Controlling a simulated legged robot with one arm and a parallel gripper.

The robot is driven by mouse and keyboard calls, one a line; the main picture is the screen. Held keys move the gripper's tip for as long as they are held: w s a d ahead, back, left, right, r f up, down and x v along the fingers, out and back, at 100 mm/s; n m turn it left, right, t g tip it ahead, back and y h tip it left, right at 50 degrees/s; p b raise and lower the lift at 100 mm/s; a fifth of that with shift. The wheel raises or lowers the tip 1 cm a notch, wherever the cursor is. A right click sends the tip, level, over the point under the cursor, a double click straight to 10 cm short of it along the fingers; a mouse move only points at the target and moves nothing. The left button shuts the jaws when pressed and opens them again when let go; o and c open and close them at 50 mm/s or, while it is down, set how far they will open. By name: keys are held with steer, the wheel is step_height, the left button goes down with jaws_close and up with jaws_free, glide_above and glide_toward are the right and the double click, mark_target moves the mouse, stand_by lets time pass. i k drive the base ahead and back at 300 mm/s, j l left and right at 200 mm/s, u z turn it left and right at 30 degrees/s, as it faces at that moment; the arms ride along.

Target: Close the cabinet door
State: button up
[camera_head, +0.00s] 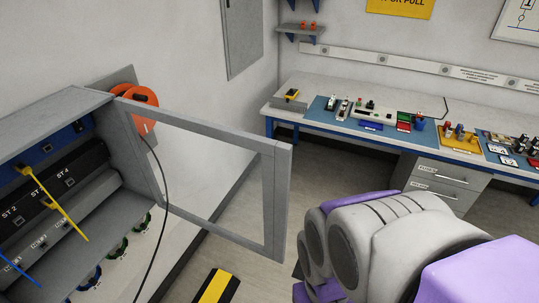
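The grey cabinet (95,104) stands at the left with its front open. Inside it are dark panels marked ST 2 and ST 4, with a yellow tag and a blue tag hanging out. Its door (279,190), a grey frame around a clear pane, is swung wide open and reaches to the right into the room. My grey and purple arm enters from the lower right, just right of the door's free edge, with a gap between them in the picture. My gripper cannot be made out; the arm's bulky links fill that area.
A workbench (325,87) with small parts on blue and yellow mats runs along the back wall, with a drawer unit (440,180) below. A black cable (164,210) hangs from an orange reel (140,97).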

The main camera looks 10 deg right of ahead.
mark_target(276, 156)
steer(key=l+z, duration=0.15)
steer(key=z, duration=1.25)
steer(key=i+u, duration=0.15)
steer(key=i, duration=0.3)
steer(key=i+j+u, duration=0.1)
steer(key=i+u, duration=0.15)
steer(key=u, duration=0.15)
steer(key=i+u, duration=0.4)
steer(key=i+l+u, duration=0.1)
steer(key=u, duration=0.3)
steer(key=i+l+u, duration=0.15)
steer(key=i+u, duration=0.2)
steer(key=u, duration=0.4)
steer(key=i+l+u, duration=0.1)
steer(key=u, duration=0.7)
steer(key=l+u, duration=0.1)
steer(key=u, duration=0.3)
steer(key=l+u, duration=0.1)
steer(key=u, duration=0.7)
steer(key=k+j+z, duration=0.15)
steer(key=k+j, duration=0.2)
steer(key=k, duration=0.15)
steer(key=k+j+z, duration=0.15)
steer(key=k+j, duration=0.15)
steer(key=k, duration=0.2)
